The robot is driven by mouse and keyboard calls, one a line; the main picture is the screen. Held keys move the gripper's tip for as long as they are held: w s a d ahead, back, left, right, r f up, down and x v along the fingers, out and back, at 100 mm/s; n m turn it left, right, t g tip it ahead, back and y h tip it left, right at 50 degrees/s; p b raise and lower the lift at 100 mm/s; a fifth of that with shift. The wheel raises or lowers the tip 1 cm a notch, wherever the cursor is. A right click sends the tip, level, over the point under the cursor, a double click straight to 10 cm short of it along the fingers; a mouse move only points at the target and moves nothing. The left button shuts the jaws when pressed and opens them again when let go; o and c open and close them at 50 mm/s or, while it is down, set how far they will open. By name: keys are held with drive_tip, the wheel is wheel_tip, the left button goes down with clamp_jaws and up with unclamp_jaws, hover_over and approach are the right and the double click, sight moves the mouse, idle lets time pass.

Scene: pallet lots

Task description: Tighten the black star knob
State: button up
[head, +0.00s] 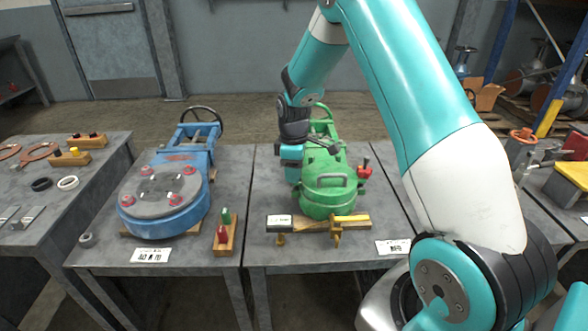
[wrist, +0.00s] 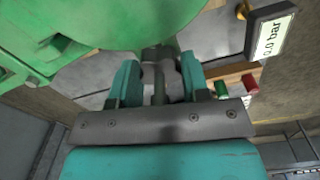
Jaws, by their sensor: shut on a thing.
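The green vessel (head: 328,190) lies on the middle table, with a round lid and handle facing front. Its green body fills the upper left of the wrist view (wrist: 90,25). My gripper (head: 292,172) is at the left side of the vessel, close against it. In the wrist view my two teal fingers (wrist: 160,82) are closed on a dark grey part, apparently the black star knob (wrist: 158,60). Its star shape is mostly hidden between the fingers, and in the head view my gripper hides it.
A wooden block with red and green pegs (head: 225,238) stands front left. A blue valve (head: 165,195) is on the left table. A red knob (head: 364,170) is right of the vessel.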

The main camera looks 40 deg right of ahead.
drive_tip(key=shift+r+m, duration=0.1)
drive_tip(key=shift+m, duration=0.2)
drive_tip(key=m+p, duration=0.2)
drive_tip(key=shift+m, duration=0.4)
drive_tip(key=m+p, duration=0.1)
drive_tip(key=m, duration=0.2)
drive_tip(key=shift+m+p, duration=0.3)
drive_tip(key=shift+p, duration=0.05)
drive_tip(key=m+p, duration=0.1)
drive_tip(key=m, duration=0.2)
drive_tip(key=shift+m, duration=0.3)
drive_tip(key=shift+m+p, duration=0.7)
drive_tip(key=shift+m, duration=1.3)
drive_tip(key=shift+w+d, duration=0.1)
drive_tip(key=o, duration=0.9)
wheel_tip(320, 180, up, 17)
drive_tip(key=shift+r, duration=0.15)
